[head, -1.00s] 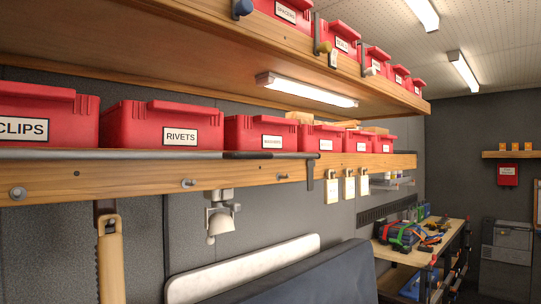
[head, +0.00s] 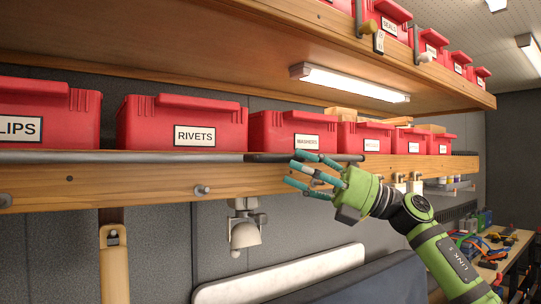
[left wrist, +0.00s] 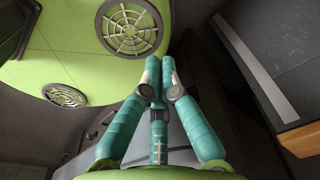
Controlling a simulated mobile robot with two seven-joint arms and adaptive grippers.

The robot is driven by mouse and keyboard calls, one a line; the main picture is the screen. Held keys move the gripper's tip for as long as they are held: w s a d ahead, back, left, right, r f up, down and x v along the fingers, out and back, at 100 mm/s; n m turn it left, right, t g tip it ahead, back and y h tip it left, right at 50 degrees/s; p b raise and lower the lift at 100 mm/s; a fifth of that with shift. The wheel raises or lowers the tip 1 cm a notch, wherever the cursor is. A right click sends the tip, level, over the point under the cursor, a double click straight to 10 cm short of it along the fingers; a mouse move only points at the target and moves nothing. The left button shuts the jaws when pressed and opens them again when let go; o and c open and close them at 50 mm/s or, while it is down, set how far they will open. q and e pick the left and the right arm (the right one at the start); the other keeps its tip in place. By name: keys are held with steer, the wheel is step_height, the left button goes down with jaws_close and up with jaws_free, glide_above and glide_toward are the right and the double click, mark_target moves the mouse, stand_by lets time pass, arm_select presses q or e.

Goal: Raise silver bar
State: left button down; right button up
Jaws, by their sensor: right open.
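The silver bar (head: 120,157) is a long grey rod lying level along the front of the lower wooden shelf, below the red bins. It runs off the left edge of the head view; its right part is darker and ends near the gripper. My right gripper (head: 302,172) comes in from the right, its teal fingers spread and pointing left. The fingers overlap the bar's right part in the picture, with nothing visible between them; I cannot tell whether they touch it. My left gripper (left wrist: 160,78) shows in the left wrist view, its fingertips close together beside green body panels. No bar shows there.
Red bins, such as the RIVETS bin (head: 182,124), stand just behind the bar. An upper wooden shelf (head: 220,45) hangs above with a lit lamp (head: 355,82). A grey-white fixture (head: 243,230) and a wooden-handled tool (head: 115,265) hang below. A cluttered workbench (head: 495,245) stands far right.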

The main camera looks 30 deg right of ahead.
mark_target(283, 158)
steer(key=shift+w+a+r+p, duration=0.2)
steer(key=shift+a+r+p, duration=0.1)
steer(key=shift+a+r, duration=0.2)
steer(key=p+x, duration=0.1)
steer(key=x, duration=0.2)
steer(key=shift+w+a+r+p, duration=0.15)
steer(key=shift+r+p, duration=0.1)
steer(key=shift+p, duration=0.15)
steer(key=shift+w+a, duration=0.2)
steer(key=shift+s+d, duration=0.1)
steer(key=shift+d, duration=0.05)
steer(key=shift+c, duration=0.4)
jaws_close()
arm_select(q)
steer(key=r, duration=0.1)
steer(key=d+r, duration=0.1)
steer(key=r, duration=0.1)
steer(key=shift+s, duration=0.2)
